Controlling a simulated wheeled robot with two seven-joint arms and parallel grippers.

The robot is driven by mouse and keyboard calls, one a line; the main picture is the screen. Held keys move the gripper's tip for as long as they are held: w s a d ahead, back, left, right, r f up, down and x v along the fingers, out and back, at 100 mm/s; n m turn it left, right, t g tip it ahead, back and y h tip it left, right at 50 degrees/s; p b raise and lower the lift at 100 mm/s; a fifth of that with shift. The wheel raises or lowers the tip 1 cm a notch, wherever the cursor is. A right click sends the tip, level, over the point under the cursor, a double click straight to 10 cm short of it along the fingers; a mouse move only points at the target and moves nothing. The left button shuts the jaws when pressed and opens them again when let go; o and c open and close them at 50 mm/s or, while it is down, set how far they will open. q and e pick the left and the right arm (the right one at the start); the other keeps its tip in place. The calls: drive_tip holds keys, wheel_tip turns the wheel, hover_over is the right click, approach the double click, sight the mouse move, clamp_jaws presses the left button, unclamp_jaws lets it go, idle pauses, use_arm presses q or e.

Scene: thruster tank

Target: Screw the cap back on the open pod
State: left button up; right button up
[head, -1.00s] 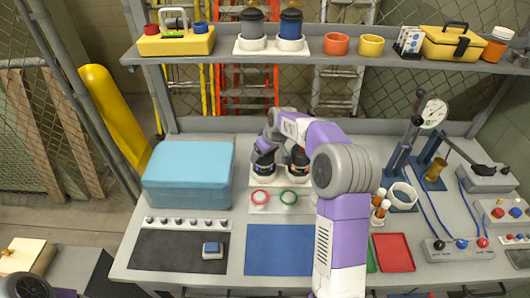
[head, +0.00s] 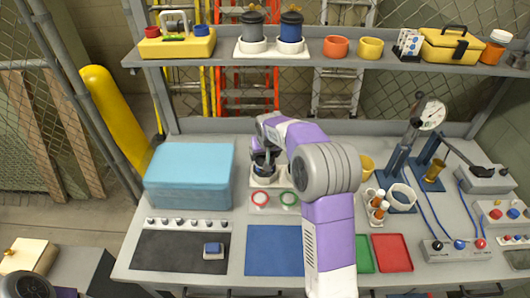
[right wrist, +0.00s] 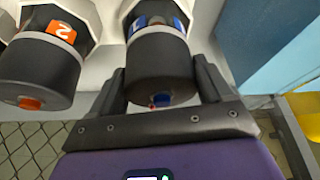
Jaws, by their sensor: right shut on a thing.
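My right gripper (head: 264,160) is over the left place of the white two-place holder (head: 256,183) at the back of the bench. In the right wrist view my right gripper (right wrist: 163,85) has its fingers on either side of a dark, capped-looking cylinder (right wrist: 158,72), shut on it. Above it is a pod with a blue label (right wrist: 160,22), in line with the dark part; whether the threads are engaged cannot be told. Beside it stands a second dark pod with an orange "2" label (right wrist: 40,65). My arm hides that second pod in the head view. My left gripper is out of view.
A blue case (head: 190,175) stands to the left. A yellow cup (head: 366,166) and orange-and-white bottles (head: 378,207) are to the right. The blue mat (head: 275,250) is clear.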

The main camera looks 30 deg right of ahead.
drive_tip(key=m+h+p, duration=0.1)
drive_tip(key=m, duration=0.2)
drive_tip(key=shift+g, duration=0.4)
drive_tip(key=m+h+p, duration=0.1)
drive_tip(key=m, duration=0.2)
drive_tip(key=shift+r+m+g, duration=0.1)
drive_tip(key=shift+m+g, duration=0.3)
drive_tip(key=m+p, duration=0.1)
drive_tip(key=m, duration=0.1)
drive_tip(key=m+g+h+p, duration=0.1)
drive_tip(key=m, duration=0.1)
drive_tip(key=shift+d+g, duration=0.15)
drive_tip(key=shift+g, duration=0.15)
drive_tip(key=shift+s+m, duration=0.1)
drive_tip(key=shift+m, duration=0.4)
